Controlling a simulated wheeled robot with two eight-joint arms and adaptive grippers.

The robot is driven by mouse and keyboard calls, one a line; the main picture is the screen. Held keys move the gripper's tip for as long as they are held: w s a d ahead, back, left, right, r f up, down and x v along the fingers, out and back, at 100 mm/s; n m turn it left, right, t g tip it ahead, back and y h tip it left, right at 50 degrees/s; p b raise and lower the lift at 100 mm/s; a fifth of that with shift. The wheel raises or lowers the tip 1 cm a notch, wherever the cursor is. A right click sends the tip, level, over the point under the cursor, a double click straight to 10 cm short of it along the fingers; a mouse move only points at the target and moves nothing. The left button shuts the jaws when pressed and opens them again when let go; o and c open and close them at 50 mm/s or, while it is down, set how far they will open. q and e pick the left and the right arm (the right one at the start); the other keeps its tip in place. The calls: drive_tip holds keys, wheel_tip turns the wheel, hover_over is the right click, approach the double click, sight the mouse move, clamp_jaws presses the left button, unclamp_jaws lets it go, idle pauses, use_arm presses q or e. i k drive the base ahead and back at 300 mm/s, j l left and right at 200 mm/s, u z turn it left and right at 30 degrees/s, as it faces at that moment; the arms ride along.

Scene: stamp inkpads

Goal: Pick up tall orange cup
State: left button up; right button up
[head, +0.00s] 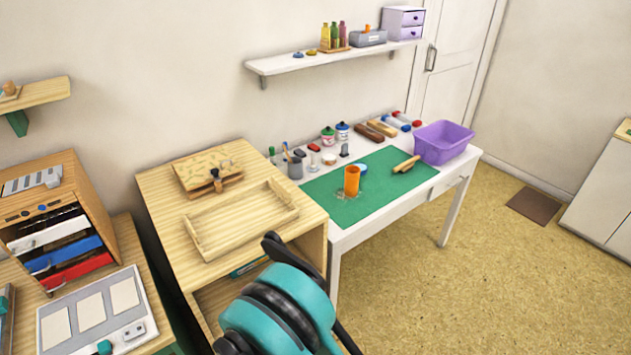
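The tall orange cup (351,181) stands upright on the green mat (345,209) on the white table. It is open at the top and nothing holds it. A teal and black part of one of my arms comes in at the bottom middle, well short of the cup, in front of the wooden cabinet. It seems to be the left arm. Dark finger-like parts stick out past it, but its fingertips and the gap between them cannot be made out. My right gripper does not show.
A blue-and-white object (361,169) sits right behind the cup. A wooden roller (406,164) and purple basket (443,142) are to the right. A wooden tray (241,220) lies on the cabinet. The mat's front is clear.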

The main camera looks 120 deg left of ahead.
sight(352, 172)
drive_tip(key=u, duration=3.95)
drive_tip(key=i+l+u, duration=0.2)
drive_tip(key=i+l, duration=0.15)
drive_tip(key=l, duration=0.3)
drive_tip(key=i+l+u, duration=0.1)
drive_tip(key=l, duration=0.25)
drive_tip(key=i, duration=0.1)
